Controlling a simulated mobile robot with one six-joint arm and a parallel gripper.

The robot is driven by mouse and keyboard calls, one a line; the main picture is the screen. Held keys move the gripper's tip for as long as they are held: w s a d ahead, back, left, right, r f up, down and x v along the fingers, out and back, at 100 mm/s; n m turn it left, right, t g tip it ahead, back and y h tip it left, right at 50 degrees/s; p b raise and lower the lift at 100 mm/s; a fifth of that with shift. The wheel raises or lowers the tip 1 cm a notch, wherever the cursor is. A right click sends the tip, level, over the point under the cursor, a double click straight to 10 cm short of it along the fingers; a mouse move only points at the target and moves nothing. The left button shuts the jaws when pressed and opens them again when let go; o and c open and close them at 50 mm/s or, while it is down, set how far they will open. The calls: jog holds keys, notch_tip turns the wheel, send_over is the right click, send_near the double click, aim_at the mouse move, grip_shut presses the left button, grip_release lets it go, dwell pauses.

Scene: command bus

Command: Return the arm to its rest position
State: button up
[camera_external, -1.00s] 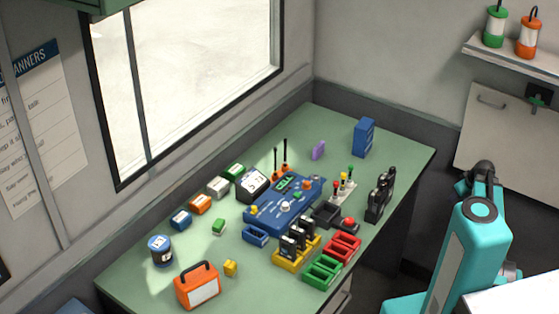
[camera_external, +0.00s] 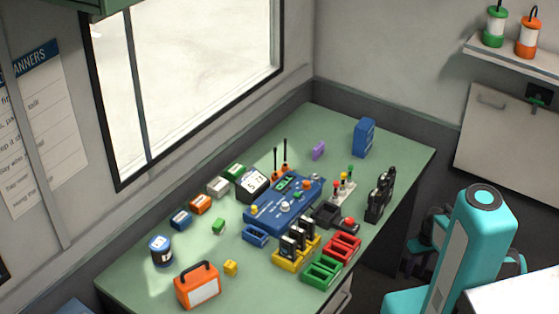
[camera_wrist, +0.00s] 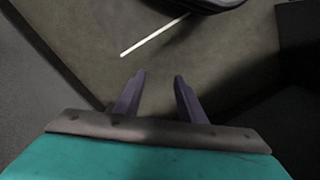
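My arm (camera_external: 462,248) is teal and stands at the right in the external view, beside the green table. Its upper link is upright and its far part is folded down behind it, mostly hidden. My gripper (camera_wrist: 160,88) shows in the wrist view with its two dark fingers apart and nothing between them. It points at a grey-brown floor (camera_wrist: 85,60).
A white surface (camera_external: 520,295) stands close to my arm at the lower right. A dark object (camera_wrist: 215,5) lies at the top of the wrist view.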

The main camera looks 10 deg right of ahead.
jog(key=s+a+f+g+p, duration=0.1)
jog(key=s+a+f+g, duration=0.1)
jog(key=s, duration=0.7)
jog(key=s+a+f+m+g+h+p, duration=0.1)
jog(key=s+a+f+g, duration=0.2)
jog(key=s, duration=0.7)
jog(key=shift+a+f, duration=0.3)
jog(key=shift+a, duration=0.9)
jog(key=shift+w, duration=0.1)
dwell(1.0)
